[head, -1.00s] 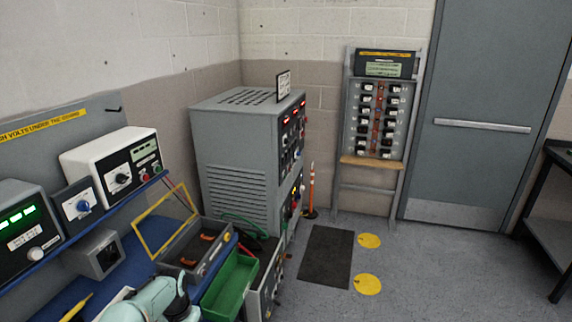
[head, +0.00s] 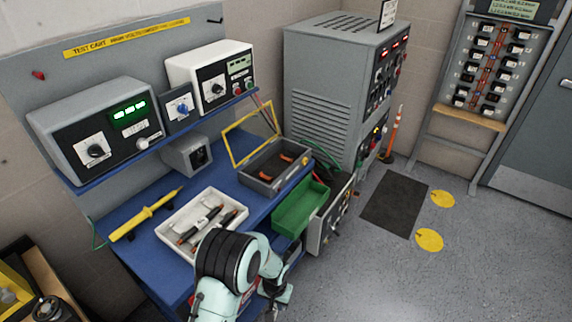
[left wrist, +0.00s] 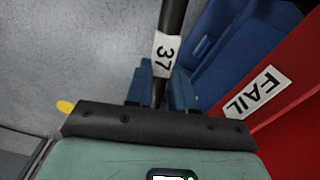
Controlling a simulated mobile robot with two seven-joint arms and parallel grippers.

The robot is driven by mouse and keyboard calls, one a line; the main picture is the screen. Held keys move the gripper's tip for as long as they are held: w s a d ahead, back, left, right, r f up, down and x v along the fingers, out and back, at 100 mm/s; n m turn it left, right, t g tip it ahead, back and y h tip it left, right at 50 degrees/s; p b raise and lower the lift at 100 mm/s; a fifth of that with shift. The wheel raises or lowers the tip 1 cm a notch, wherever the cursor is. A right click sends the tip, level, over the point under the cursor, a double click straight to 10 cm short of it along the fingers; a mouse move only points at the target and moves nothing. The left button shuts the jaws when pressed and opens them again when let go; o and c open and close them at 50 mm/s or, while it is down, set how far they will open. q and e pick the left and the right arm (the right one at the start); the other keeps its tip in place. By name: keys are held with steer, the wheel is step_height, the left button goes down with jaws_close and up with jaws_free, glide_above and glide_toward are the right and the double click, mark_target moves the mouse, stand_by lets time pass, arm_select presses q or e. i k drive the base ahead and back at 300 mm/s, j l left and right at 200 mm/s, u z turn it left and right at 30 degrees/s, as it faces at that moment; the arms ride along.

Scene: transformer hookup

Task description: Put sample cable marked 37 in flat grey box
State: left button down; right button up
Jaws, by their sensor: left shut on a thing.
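The cable marked 37 (left wrist: 171,22) is a dark rod with a white "37" tag in the left wrist view. My left gripper (left wrist: 158,92) is shut on it just beside the tag. In the head view my left arm comes in at the bottom middle, and the cable cannot be made out there. The flat grey box (head: 246,183) stands open on the blue bench, its yellow-framed lid (head: 232,146) raised, with orange-and-dark pieces inside. It is beyond my left arm, up and to the right. My right gripper is not in view.
A white tray (head: 163,229) with several cable pieces lies left of the grey box. A green bin (head: 296,214) is to its right. A red bin marked FAIL (left wrist: 291,128) is close to my left gripper. A yellow probe (head: 146,214) lies at the bench's left.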

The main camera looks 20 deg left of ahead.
mark_target(276, 167)
steer(key=i+l, duration=1.2)
steer(key=i, duration=0.2)
steer(key=i+l+u, duration=0.3)
steer(key=i+l, duration=0.35)
steer(key=l, duration=0.15)
